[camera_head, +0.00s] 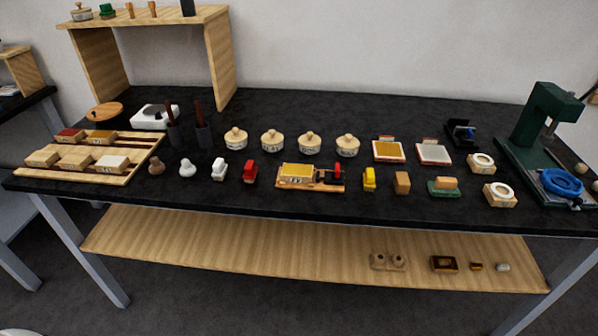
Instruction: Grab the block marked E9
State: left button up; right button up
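Several blocks sit on a slatted wooden tray (140,152) at the left of the black table. They include a dark red-topped block (69,135), a gold-topped block (103,137), plain tan blocks (76,158) and a pale-topped block (111,162). Some have small white labels on their front faces, too small to read. A yellow-topped block (298,171) with a label lies on a wooden stand in the middle. I cannot tell which block is marked E9. Neither of my grippers shows in the head view.
A wooden shelf frame (219,58) stands at the back left. Lidded jars (272,142), small coloured pieces (250,171) and flat pads (389,150) fill the middle. A green press (543,120) stands at the right. A lower wooden shelf (300,257) holds a few small items. The table's back middle is clear.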

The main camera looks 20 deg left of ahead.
aim_at(290, 173)
jog(key=j, duration=1.45)
jog(key=i+z, duration=0.05)
